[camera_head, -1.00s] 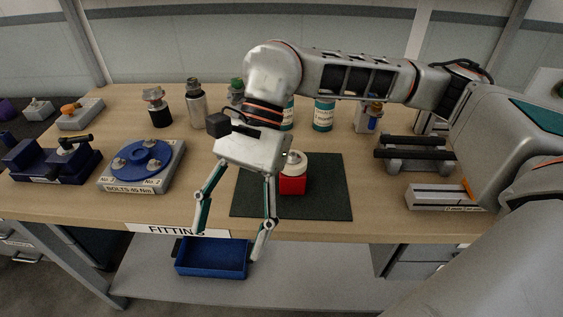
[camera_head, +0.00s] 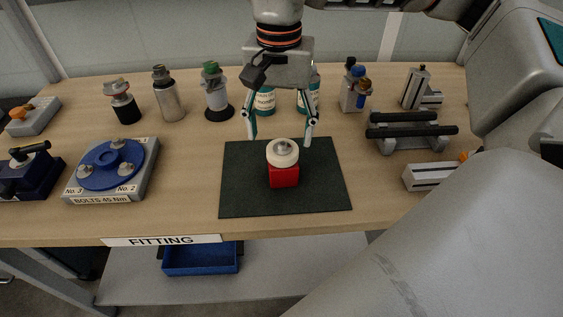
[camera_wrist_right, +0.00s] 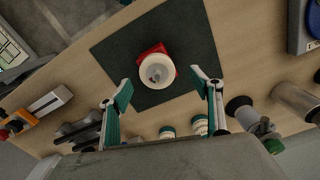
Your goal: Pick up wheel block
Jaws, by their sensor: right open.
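The wheel block is a red block (camera_head: 284,176) with a white wheel (camera_head: 282,152) on top. It stands on the dark green mat (camera_head: 240,190) near the front middle of the bench. In the right wrist view the white wheel (camera_wrist_right: 157,71) and a corner of the red block (camera_wrist_right: 152,50) show beyond the fingers. My right gripper (camera_head: 279,142) is open and empty, with its fingers pointing down, behind and above the wheel block. In the wrist view its fingers (camera_wrist_right: 163,92) are spread wide, one to each side below the wheel. My left gripper is not in view.
Teal-labelled containers (camera_head: 264,101) stand close behind my right gripper. A black-barred rack (camera_head: 413,138) and a grey block (camera_head: 428,177) stand to the right. A blue bolt disc (camera_head: 107,164) lies left. A blue bin (camera_head: 200,259) sits below the bench. The mat is otherwise clear.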

